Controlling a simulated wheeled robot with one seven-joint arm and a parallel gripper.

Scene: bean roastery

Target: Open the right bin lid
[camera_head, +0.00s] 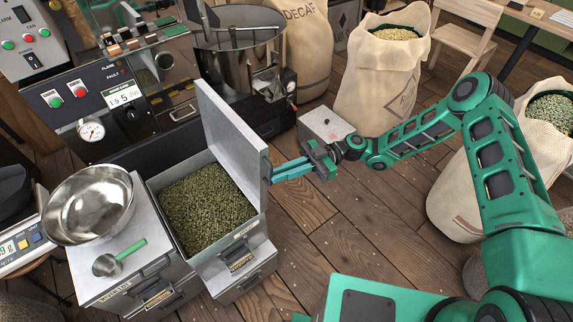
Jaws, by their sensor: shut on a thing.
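The right bin (246,231) is a grey metal bin full of greenish beans (207,206), with its top uncovered. Its lid (228,125) is a flat grey panel standing up, close to vertical, along the right side of the opening. My gripper (275,174) is at the lid's right-hand face, low near its front edge, with the arm reaching in from the right. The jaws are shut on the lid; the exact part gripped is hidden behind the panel.
The left bin's closed top (150,222) carries a steel bowl (90,203) and a green-handled scoop (118,258). A grey box with a red button (323,124) stands behind my gripper. Roasting machines are behind, and sacks (383,85) at back right. Floor (350,225) is clear in front.

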